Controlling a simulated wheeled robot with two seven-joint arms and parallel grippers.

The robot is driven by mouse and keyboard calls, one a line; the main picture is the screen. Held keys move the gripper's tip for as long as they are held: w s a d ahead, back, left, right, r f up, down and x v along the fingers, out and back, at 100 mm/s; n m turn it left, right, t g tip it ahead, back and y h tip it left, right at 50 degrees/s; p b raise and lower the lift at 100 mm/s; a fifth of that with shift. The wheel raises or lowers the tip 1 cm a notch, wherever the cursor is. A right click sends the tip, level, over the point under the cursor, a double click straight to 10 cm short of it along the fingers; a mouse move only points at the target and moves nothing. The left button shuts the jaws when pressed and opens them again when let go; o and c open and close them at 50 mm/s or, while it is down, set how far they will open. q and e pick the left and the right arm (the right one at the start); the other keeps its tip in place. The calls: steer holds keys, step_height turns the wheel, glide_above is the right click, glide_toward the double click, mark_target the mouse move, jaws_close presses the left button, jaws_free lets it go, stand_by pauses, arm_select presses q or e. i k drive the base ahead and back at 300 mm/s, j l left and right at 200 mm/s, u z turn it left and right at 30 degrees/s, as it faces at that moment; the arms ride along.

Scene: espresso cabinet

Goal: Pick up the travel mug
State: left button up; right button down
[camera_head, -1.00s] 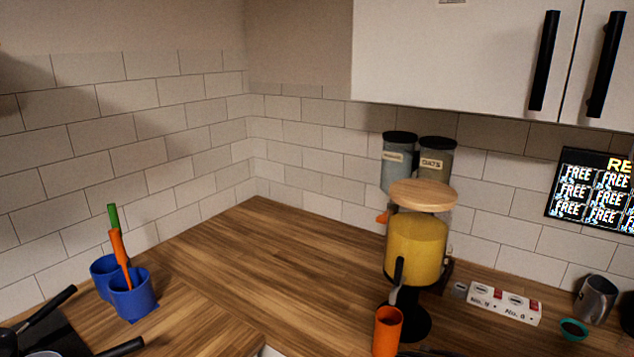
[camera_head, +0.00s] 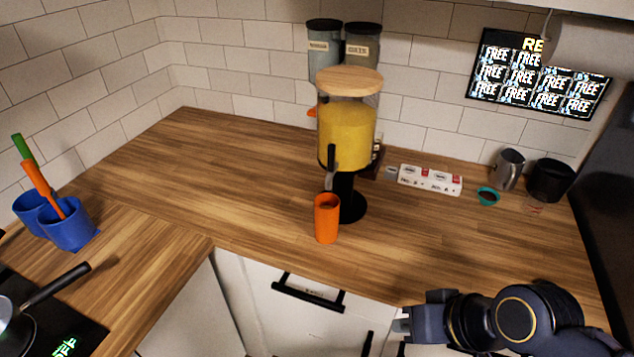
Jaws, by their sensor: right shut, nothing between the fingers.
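A tall orange cup, which looks like the travel mug (camera_head: 327,219), stands upright on the wooden counter. It is just in front of the black base of a juice dispenser (camera_head: 346,134) with yellow contents and a wooden lid. My right gripper (camera_head: 403,325) is at the lower right, in front of the counter edge, pointing left. It is shut and empty, well apart from the orange cup. My left gripper is not in view.
Blue utensil cups (camera_head: 68,230) and a pan (camera_head: 15,325) are at left. The counter left of the dispenser is clear.

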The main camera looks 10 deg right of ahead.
mark_target(326, 205)
steer(key=l+u, duration=0.35)
steer(key=k+l+u, duration=0.15)
steer(key=u, duration=0.25)
steer(key=k+l+u, duration=0.1)
steer(key=u, duration=0.25)
steer(key=l, duration=0.1)
